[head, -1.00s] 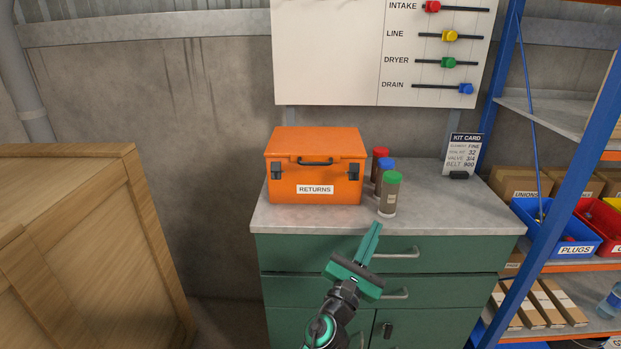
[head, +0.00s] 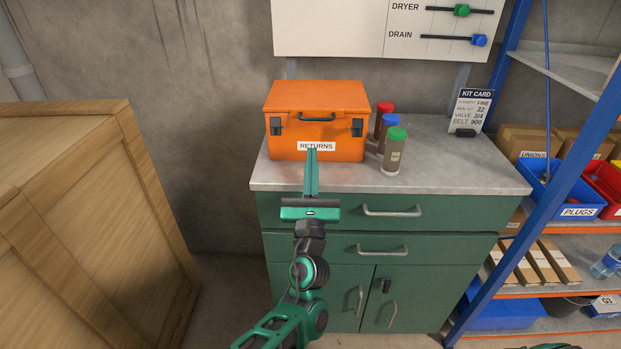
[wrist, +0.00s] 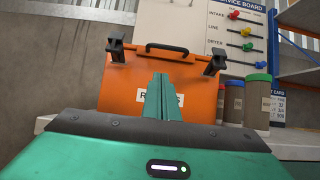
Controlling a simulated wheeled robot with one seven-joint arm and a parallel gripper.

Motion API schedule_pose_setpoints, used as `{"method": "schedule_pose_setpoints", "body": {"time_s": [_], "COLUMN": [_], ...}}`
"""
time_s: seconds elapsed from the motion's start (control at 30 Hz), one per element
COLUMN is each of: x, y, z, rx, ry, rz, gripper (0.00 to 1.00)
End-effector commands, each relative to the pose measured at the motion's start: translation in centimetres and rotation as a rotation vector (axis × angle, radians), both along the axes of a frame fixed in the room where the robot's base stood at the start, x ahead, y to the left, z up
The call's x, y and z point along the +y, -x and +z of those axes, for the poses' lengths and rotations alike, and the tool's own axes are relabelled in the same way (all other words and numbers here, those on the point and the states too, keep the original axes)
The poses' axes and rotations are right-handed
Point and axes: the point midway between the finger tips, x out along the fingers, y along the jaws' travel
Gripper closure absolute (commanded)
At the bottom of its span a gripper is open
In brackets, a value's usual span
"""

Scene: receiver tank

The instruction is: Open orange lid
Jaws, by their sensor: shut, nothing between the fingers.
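The orange box (head: 290,142) labelled RETURNS sits on the counter, with its orange lid (head: 317,96) down. A black handle (head: 317,118) is on its front, with dark latches at the left (head: 276,125) and right (head: 357,127). The wrist view shows the box front (wrist: 120,88), its handle (wrist: 167,47) and both latches above the fingers. My gripper (head: 312,153) is shut and empty, pointing at the front of the box. In the head view its fingertips overlap the lower edge of the RETURNS label; I cannot tell whether they touch the box.
Red, blue and green-capped jars (head: 393,153) stand close to the right of the box on the grey counter (head: 450,177). A kit card (head: 470,110) stands farther right. A wooden crate (head: 80,180) is at the left, and a blue-framed shelf (head: 560,150) is at the right.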

Motion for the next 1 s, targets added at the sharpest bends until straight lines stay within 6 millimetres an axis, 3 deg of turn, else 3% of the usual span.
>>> {"method": "schedule_pose_setpoints", "body": {"time_s": [0.1, 0.4, 1.0], "x": [-0.2, -0.3, -0.2], "y": [-1.9, -2.6, -2.7], "z": [1.2, 4.6, 5.3], "rx": [-0.001, 0.000, 0.005], "ry": [-0.004, -0.002, -0.003], "rz": [-0.002, -0.003, -0.002], "gripper": [1.00, 1.00, 1.00]}}
